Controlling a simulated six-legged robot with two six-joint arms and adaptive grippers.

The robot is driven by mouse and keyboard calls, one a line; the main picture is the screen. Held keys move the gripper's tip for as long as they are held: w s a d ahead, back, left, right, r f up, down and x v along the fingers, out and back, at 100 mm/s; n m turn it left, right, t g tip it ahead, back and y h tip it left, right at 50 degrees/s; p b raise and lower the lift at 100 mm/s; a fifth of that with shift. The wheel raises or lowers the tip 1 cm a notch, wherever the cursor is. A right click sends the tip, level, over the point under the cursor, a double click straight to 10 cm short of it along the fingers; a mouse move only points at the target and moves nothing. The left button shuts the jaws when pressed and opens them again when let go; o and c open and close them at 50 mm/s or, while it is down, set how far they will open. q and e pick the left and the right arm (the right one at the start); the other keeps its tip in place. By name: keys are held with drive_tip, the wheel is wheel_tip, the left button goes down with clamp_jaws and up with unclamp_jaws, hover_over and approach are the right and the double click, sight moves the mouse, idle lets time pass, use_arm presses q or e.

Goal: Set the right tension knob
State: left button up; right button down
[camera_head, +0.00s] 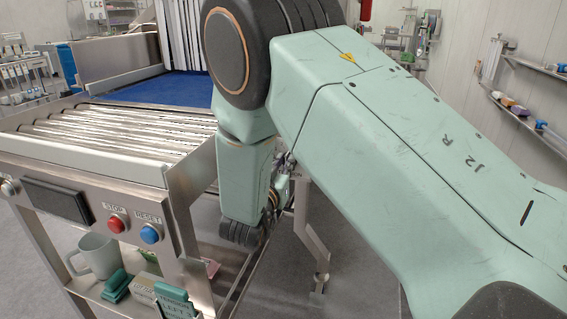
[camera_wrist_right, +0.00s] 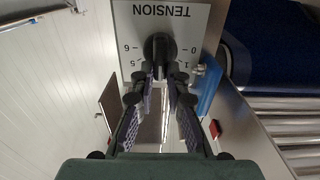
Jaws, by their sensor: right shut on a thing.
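The black tension knob (camera_wrist_right: 160,46) stands out from a pale plate (camera_wrist_right: 190,18) in the right wrist view. The plate reads TENSION upside down, with marks 5 and 6 left of the knob and 0 and 1 right of it. My right gripper (camera_wrist_right: 160,74) has its two fingers closed in on the knob from both sides, and they hide its lower part. The knob's exact setting cannot be read. In the head view my right arm covers the knob and most of the gripper. My left gripper is not in view.
The roller conveyor (camera_head: 120,128) with a blue belt (camera_head: 160,88) fills the left. Its front has a red STOP button (camera_head: 116,222) and a blue RESET button (camera_head: 149,234). A mug (camera_head: 95,257) stands on the shelf below. A blue part (camera_wrist_right: 208,88) is close right of the fingers.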

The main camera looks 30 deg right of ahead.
drive_tip(key=n+p, duration=0.3)
drive_tip(key=n, duration=0.1)
drive_tip(key=shift+w+p, duration=0.2)
drive_tip(key=shift+p, duration=0.2)
drive_tip(key=n+p, duration=0.2)
drive_tip(key=n, duration=0.2)
drive_tip(key=n+p, duration=0.1)
drive_tip(key=n, duration=0.4)
drive_tip(key=f+n+p, duration=0.1)
drive_tip(key=n+p, duration=0.1)
drive_tip(key=n, duration=0.2)
drive_tip(key=shift+w+a+f+n+p, duration=0.1)
drive_tip(key=shift+w+a+n+p, duration=0.1)
drive_tip(key=shift+w+n+p, duration=0.15)
drive_tip(key=c, duration=1.7)
unclamp_jaws()
drive_tip(key=shift+c, duration=0.2)
drive_tip(key=o, duration=0.3)
drive_tip(key=shift+d+f, duration=0.1)
drive_tip(key=shift+o, duration=0.5)
